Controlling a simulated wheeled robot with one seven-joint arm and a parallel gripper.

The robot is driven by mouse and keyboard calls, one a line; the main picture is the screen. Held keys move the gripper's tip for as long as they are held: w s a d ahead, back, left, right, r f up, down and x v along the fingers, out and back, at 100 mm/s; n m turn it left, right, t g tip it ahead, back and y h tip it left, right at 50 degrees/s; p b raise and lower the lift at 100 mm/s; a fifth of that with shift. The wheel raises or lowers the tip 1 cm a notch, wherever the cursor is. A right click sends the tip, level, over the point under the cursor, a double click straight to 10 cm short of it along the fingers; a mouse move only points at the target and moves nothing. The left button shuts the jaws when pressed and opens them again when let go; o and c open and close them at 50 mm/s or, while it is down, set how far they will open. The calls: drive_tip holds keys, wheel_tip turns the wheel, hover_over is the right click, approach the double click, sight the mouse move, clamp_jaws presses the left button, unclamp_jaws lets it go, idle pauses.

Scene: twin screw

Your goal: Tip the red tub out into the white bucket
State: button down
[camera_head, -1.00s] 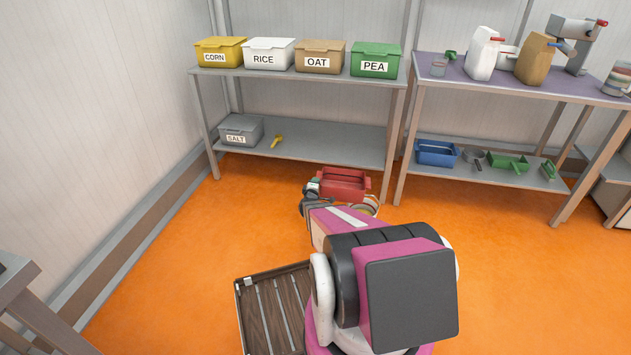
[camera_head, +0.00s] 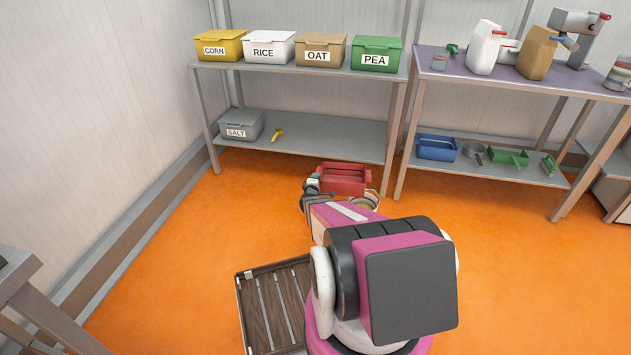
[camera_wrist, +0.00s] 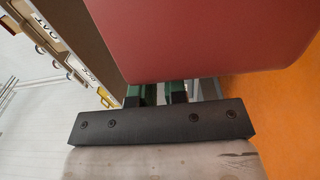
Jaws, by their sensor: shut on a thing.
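The red tub (camera_head: 343,180) is an open, oblong box in front of the lower shelf, and it looks about level. It fills the top of the wrist view (camera_wrist: 200,40). My gripper (camera_head: 316,188) is shut on the tub at its left side; its green fingers (camera_wrist: 160,94) show at the tub's edge in the wrist view. What the tub holds is not clear. A white vessel (camera_head: 507,53) stands on the right-hand table, partly behind a jug; I cannot tell whether it is the white bucket. A round, banded thing (camera_head: 368,200) shows beside the tub, partly hidden by my arm.
Lidded bins, yellow (camera_head: 217,47), white, brown and green, line the shelf (camera_head: 300,72). A grey salt bin (camera_head: 241,124) sits below. A table (camera_head: 455,75) stands right, with a blue tray (camera_head: 436,148) underneath. A slatted platform (camera_head: 262,300) lies near me. Orange floor is clear at right.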

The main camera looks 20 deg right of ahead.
drive_tip(key=shift+r, duration=1.1)
wheel_tip(320, 180, up, 8)
drive_tip(key=shift+f, duration=0.1)
idle(0.4)
wheel_tip(320, 180, down, 8)
drive_tip(key=shift+f, duration=0.25)
idle(0.3)
drive_tip(key=shift+r, duration=0.1)
